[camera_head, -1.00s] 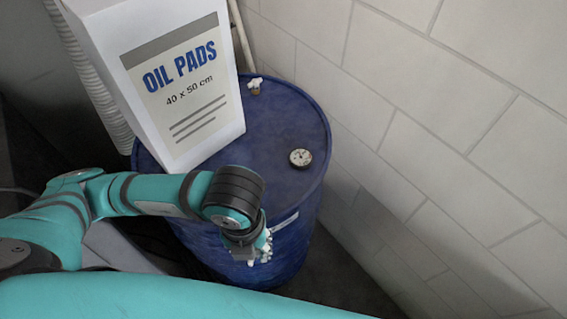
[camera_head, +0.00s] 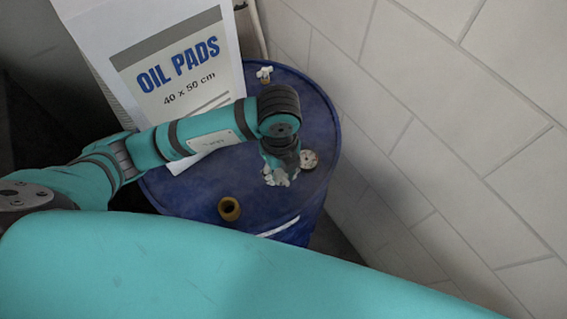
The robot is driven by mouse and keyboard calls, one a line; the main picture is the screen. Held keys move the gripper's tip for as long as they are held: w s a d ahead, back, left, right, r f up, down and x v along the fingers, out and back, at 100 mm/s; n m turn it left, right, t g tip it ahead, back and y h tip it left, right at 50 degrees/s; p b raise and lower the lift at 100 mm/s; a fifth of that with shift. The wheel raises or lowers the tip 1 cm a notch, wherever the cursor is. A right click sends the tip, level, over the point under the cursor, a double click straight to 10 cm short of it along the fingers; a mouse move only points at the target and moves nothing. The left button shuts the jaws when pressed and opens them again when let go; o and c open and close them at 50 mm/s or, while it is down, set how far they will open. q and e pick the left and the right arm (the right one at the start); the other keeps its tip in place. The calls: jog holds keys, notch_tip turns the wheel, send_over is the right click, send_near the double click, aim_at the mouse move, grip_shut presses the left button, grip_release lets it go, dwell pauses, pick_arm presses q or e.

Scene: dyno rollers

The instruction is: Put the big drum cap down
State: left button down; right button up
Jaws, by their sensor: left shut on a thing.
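My left gripper (camera_head: 278,177) is shut, pointing down over the right part of the blue drum's top (camera_head: 190,196). What it grips is almost wholly hidden under the wrist and fingers; I take it to be the big drum cap. I cannot tell whether the cap touches the drum top. A brass-coloured round opening (camera_head: 229,208) shows near the drum's front edge, left of the gripper. My right gripper is not in view.
A round dial-like disc (camera_head: 310,160) lies on the drum right beside the gripper. A small tap-like fitting (camera_head: 264,74) is at the back. A tiled wall (camera_head: 440,120) rises close on the right.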

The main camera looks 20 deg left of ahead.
pick_arm(q)
jog(key=w, duration=0.2)
jog(key=shift+w+a+f, duration=0.1)
jog(key=shift+w+f, duration=0.05)
jog(key=shift+w, duration=0.25)
notch_tip(320, 180, down, 3)
jog(key=shift+f+p, duration=0.1)
jog(key=shift+p, duration=0.8)
jog(key=shift+f, duration=0.35)
jog(key=c, duration=1.2)
grip_release()
jog(key=shift+r, duration=0.1)
jog(key=shift+o, duration=1.4)
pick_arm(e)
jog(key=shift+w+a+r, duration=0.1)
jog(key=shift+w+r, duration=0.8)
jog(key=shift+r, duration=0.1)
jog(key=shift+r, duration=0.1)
